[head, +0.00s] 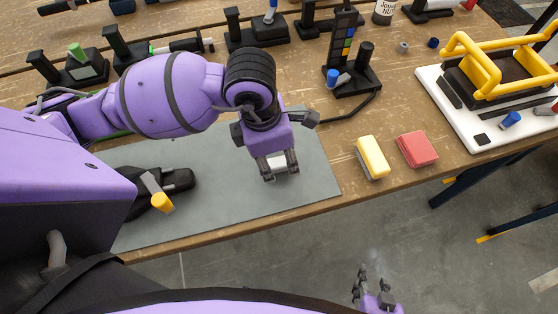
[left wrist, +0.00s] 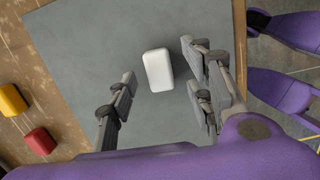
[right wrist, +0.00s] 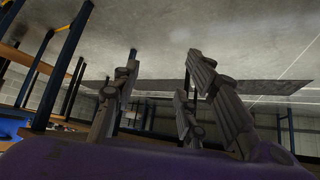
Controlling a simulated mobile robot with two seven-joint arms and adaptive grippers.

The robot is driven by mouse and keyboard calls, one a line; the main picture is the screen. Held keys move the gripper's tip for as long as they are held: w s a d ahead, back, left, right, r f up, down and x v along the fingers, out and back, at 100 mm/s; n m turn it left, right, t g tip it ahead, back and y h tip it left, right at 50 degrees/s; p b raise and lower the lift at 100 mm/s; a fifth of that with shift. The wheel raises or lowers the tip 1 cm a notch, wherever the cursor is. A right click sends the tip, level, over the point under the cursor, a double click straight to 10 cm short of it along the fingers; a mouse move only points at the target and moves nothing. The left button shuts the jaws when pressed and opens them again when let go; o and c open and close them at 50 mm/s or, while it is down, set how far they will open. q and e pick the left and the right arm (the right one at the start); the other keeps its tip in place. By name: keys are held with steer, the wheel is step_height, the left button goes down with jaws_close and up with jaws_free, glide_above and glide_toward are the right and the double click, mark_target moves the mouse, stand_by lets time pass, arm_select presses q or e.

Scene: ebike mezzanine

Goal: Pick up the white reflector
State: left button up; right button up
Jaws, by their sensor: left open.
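The white reflector (left wrist: 158,70) is a small white rounded block on the grey mat (left wrist: 95,45). In the left wrist view it sits between and just beyond the fingers of my left gripper (left wrist: 160,95), which are open on either side of it. In the head view the left gripper (head: 280,170) points down over the mat's right part, and a bit of the white reflector (head: 277,160) shows between its fingers. My right gripper (head: 372,278) is off the table's front edge, low over the floor. Its fingers (right wrist: 160,95) stand apart and empty in the right wrist view.
A yellow block (head: 373,157) and a red block (head: 418,149) lie right of the mat. A black stand (head: 352,75) is behind. A white board (head: 470,125) with a yellow-handled frame (head: 490,75) is at the right. A black tool with a yellow tip (head: 162,201) lies on the mat's left.

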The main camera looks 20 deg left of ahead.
arm_select(q)
steer(key=shift+d+f, duration=0.1)
steer(key=shift+f, duration=0.65)
steer(key=shift+w, duration=0.1)
steer(key=c, duration=0.7)
jaws_close()
arm_select(e)
steer(key=shift+w+a+r, duration=0.15)
steer(key=shift+w+a, duration=0.05)
steer(key=shift+w, duration=0.15)
